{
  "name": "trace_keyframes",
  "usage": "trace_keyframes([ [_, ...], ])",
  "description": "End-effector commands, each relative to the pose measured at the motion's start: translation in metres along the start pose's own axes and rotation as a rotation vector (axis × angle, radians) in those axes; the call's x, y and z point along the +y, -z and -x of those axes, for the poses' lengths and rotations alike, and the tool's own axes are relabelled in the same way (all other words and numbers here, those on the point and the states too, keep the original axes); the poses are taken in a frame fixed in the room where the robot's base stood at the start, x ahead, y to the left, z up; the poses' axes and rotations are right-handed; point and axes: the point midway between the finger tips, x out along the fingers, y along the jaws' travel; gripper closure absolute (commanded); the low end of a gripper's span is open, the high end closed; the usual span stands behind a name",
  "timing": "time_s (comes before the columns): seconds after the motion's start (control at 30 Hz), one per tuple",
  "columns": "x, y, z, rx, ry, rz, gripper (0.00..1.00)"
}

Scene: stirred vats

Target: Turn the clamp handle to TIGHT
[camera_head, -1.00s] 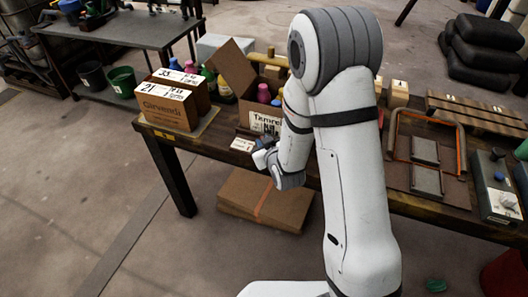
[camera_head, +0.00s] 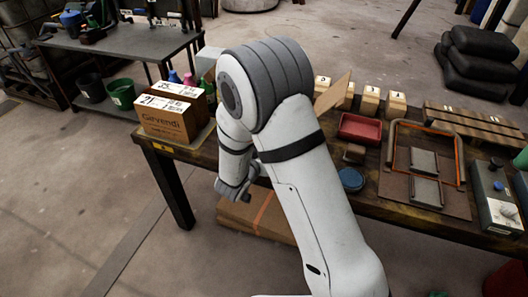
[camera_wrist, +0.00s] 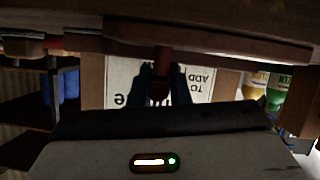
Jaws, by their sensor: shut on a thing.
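In the wrist view, a dark red upright piece (camera_wrist: 161,63), which looks like the clamp handle, stands between the two dark fingers of my gripper (camera_wrist: 163,88). The fingers are shut on it. A reddish-brown bar (camera_wrist: 225,54) runs across just above it. The view is dim, and no TIGHT mark can be made out. In the head view my arm covers the clamp handle and most of my gripper.
In the head view, a labelled carton (camera_head: 166,120) stands on the bench's left end. A red tray (camera_head: 360,129), a blue round dish (camera_head: 351,180) and wooden blocks (camera_head: 396,105) stand right of my arm. In the wrist view, a white label (camera_wrist: 127,80) and bottles (camera_wrist: 272,90) lie behind the fingers.

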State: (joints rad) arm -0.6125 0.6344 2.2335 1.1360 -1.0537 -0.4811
Motion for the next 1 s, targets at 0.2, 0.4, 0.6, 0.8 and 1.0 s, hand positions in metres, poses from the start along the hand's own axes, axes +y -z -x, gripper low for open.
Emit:
trace_keyframes([
  [0.2, 0.0005, 0.0019, -0.0003, -0.003, -0.033, -0.015, 1.0],
  [0.4, 0.0007, 0.0017, -0.0007, -0.003, -0.037, -0.017, 1.0],
  [0.6, 0.0008, 0.002, -0.0007, -0.003, -0.037, -0.017, 0.83],
  [0.8, 0.0005, 0.0014, -0.0005, -0.004, -0.035, -0.016, 0.67],
  [1.0, 0.0004, 0.0007, -0.0003, -0.005, -0.035, -0.016, 0.63],
])
